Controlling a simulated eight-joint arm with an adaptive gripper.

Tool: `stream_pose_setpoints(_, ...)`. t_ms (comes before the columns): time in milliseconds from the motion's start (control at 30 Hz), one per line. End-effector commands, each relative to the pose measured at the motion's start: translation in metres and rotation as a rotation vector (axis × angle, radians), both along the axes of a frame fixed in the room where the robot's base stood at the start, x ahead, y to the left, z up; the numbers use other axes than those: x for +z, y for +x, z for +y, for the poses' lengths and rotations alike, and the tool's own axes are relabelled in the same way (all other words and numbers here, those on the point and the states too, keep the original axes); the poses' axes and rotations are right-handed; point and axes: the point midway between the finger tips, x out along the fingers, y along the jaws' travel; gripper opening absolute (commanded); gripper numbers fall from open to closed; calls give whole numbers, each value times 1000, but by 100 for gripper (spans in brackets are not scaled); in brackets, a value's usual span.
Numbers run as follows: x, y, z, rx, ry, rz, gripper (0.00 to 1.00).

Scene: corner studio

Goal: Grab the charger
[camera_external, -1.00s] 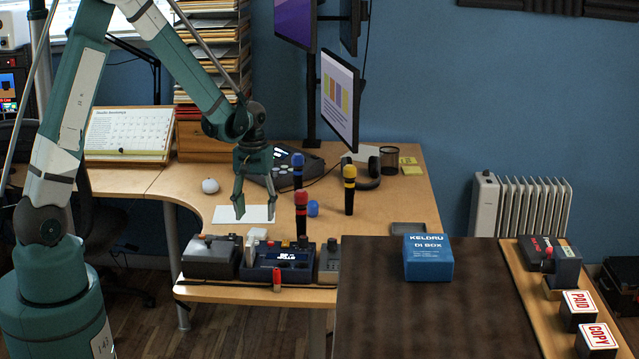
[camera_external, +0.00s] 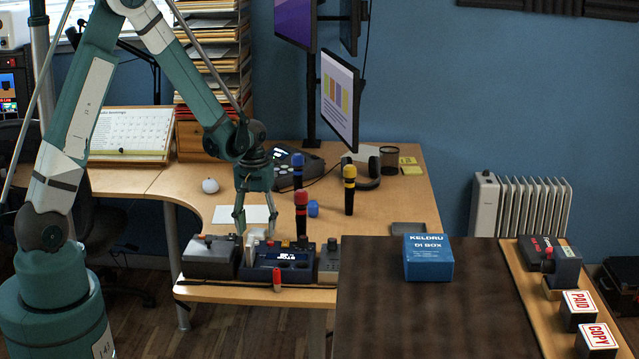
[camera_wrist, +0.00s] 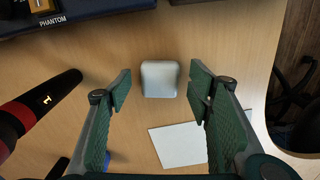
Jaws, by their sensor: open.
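The charger appears to be the small white rounded block (camera_wrist: 160,80) on the wooden table in the wrist view. In the external view, a small white block (camera_external: 257,234) shows behind the dark blue pedal unit, partly hidden. My gripper (camera_wrist: 161,92) is open, with one finger on each side of the block in the wrist view and a gap at both sides. In the external view my gripper (camera_external: 256,224) points down over the table, its fingertips close to the block. I cannot tell how far above the tabletop the fingertips are.
The dark blue unit (camera_external: 278,263) stands in front of the block, with a grey unit (camera_external: 209,259) to its left. A red-banded microphone (camera_external: 301,211) stands close at the right. A white sheet (camera_external: 230,214) lies behind on the table.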

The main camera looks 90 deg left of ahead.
Motion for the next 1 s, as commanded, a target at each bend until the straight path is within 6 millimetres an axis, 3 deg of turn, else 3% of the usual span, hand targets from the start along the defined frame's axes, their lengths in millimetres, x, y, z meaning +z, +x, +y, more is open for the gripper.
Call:
stream_pose_setpoints(167,-10,0,0,0,0,0,51)
stream_pose_setpoints(700,-10,0,0,0,0,0,51)
stream_pose_setpoints(933,-10,0,0,0,0,0,22)
stream_pose_setpoints(1000,-10,0,0,0,0,0,20)
